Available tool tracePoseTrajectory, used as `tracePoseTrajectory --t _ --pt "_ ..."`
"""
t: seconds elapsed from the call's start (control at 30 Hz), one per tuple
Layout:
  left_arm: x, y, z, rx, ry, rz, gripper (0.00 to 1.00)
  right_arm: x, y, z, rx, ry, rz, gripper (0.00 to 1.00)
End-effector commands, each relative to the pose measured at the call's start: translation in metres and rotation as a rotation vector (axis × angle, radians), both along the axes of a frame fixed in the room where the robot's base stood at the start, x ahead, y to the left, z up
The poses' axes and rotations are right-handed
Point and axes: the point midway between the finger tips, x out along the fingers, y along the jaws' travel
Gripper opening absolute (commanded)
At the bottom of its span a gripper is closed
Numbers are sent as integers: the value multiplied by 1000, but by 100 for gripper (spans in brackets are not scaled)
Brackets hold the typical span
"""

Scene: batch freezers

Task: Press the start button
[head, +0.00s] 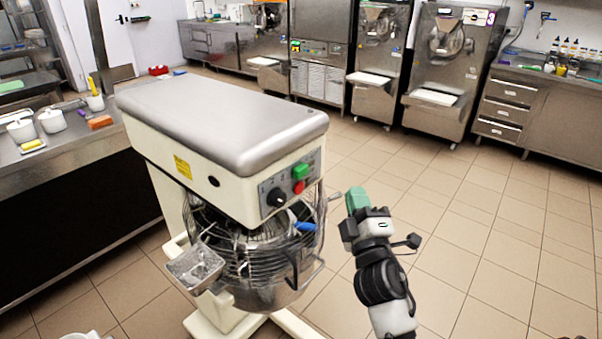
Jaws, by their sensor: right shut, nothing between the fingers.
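The start button looks to be the green button (300,171) on the control panel (290,184) at the front of a large planetary mixer (222,120). A red button (298,187) sits just below it, and a black knob (276,197) is lower left. My right gripper (355,198) is shut and empty, with green fingers. In the picture it is to the right of the panel and slightly lower, apart from the buttons. My left gripper is not in clear view; only a small white piece shows at the bottom left edge.
The mixer's wire guard (255,255) and a metal chute (195,265) stick out below the panel. A steel counter (70,150) with white pots is at the left. Batch freezers (440,70) line the back wall. The tiled floor (500,240) at the right is free.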

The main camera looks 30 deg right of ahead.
Motion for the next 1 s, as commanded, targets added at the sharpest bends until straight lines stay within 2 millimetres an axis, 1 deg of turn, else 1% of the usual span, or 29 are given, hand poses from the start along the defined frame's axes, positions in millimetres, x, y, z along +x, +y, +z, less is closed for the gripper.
tracePoseTrajectory --t 0.27,0.43,0.57,0.8,1.0 --pt "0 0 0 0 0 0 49 1 0 -1 1 1 1 0" --pt "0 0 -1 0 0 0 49 9 4 -1 3 1 1 0" --pt "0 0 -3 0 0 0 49 24 9 -1 4 0 1 0" --pt "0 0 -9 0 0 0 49 56 23 -2 2 0 1 0" --pt "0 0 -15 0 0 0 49 74 30 -2 3 0 1 0"
